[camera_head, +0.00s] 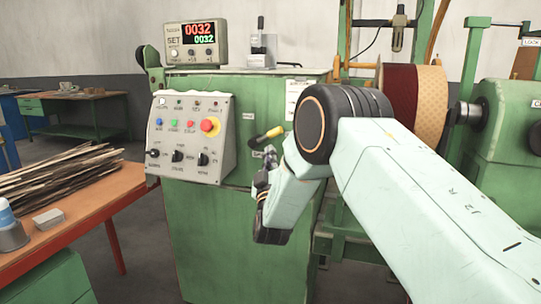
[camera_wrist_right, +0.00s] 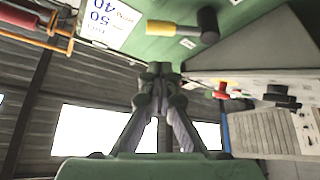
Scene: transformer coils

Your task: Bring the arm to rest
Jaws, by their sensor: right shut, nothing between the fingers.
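My right arm (camera_head: 420,190) reaches in from the right side of the head view. It is bent at a black joint, and its wrist hangs in front of the green machine cabinet (camera_head: 205,235). My right gripper (camera_head: 262,180) is partly hidden by the wrist in the head view. In the right wrist view its fingers (camera_wrist_right: 160,72) meet at the tips, with nothing between them. The lever also shows in the right wrist view (camera_wrist_right: 185,29), apart from the fingers. My left gripper is not in view.
A grey control panel (camera_head: 190,135) with a red-and-yellow stop button (camera_head: 209,126) is left of the gripper. A counter display (camera_head: 194,42) reads 0032. A wound coil (camera_head: 415,95) is behind my arm. An orange table (camera_head: 90,205) with wooden strips is at left.

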